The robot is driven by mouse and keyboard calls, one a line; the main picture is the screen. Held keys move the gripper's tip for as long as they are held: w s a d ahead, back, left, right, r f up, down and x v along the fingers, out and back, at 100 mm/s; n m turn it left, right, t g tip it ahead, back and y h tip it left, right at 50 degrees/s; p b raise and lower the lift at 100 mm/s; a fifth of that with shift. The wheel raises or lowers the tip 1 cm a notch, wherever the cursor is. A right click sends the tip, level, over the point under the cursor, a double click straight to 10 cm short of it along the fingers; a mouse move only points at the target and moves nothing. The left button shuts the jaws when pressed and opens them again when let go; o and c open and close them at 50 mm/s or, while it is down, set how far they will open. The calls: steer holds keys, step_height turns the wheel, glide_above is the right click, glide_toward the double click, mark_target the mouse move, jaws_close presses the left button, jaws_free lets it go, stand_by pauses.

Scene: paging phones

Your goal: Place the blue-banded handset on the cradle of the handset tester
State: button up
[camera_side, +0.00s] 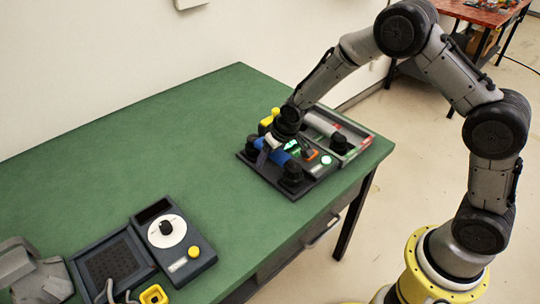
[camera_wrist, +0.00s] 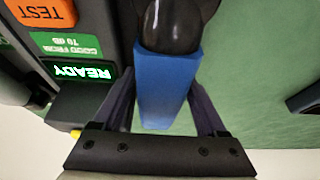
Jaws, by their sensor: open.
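The blue-banded handset (camera_side: 275,156) lies along the near-left side of the handset tester (camera_side: 322,165), its dark ends over the black base; it appears to rest on the cradle, though the contact is hidden. In the wrist view its blue band (camera_wrist: 167,85) runs between my fingers, with a dark rounded end above it. My gripper (camera_side: 272,147) is low over the handset. In the wrist view my gripper (camera_wrist: 160,112) is open, with a finger on each side of the band and gaps showing beside it. The tester's green READY display (camera_wrist: 83,71) is lit.
An orange TEST button (camera_wrist: 40,12) is close beside the handset. A grey tray (camera_side: 368,142) with a pale cylinder adjoins the tester at the back right. A dial unit (camera_side: 197,262) and a grey item (camera_side: 40,278) stand at the near left. The green table's middle is clear.

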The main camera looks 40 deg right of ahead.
steer(key=v, duration=1.3)
steer(key=shift+w, duration=0.1)
steer(key=s+d+r, duration=0.3)
steer(key=s+r, duration=0.7)
steer(key=s, duration=0.1)
steer(key=s+d+r+t, duration=0.1)
steer(key=s, duration=1.6)
steer(key=shift+s+r, duration=0.4)
